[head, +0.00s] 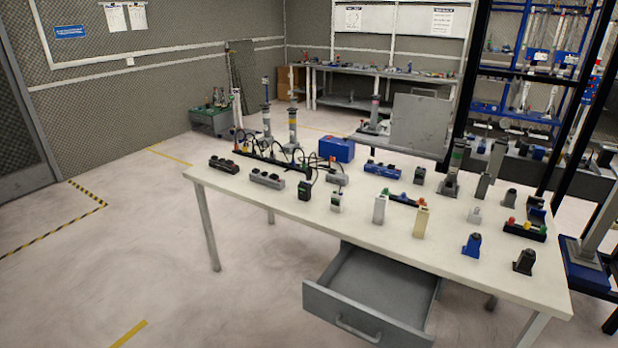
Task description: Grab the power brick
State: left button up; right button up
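A white table (260,195) in the head view holds many small devices, and I cannot tell for certain which is the power brick. A blue box (336,150) stands at the back edge. A blue block (471,245) and a black block (524,262) stand near the front right. Neither of my grippers is in view.
A grey drawer (345,318) hangs open below the table's front. A power strip with cables (240,160) lies at the back left. Dark rack posts (465,75) rise behind the table's right side. Floor to the left is clear, with a striped line (60,235).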

aim_at(333, 176)
jog(key=i+j+u, duration=0.1)
jog(key=i+u, duration=0.15)
jog(key=u, duration=0.15)
jog(key=i+u, duration=0.35)
jog(key=i+l+u, duration=0.1)
jog(key=u, duration=0.3)
jog(key=i, duration=0.5)
jog(key=i+j, duration=0.15)
jog(key=i, duration=0.3)
jog(key=i+l+z, duration=0.15)
jog(key=z, duration=0.25)
jog(key=i+z, duration=0.65)
jog(key=z, duration=0.15)
jog(key=i+z, duration=0.25)
jog(key=z, duration=0.15)
jog(key=i+z, duration=0.7)
jog(key=i+j+z, duration=0.1)
jog(key=z, duration=0.25)
jog(key=i, duration=0.05)
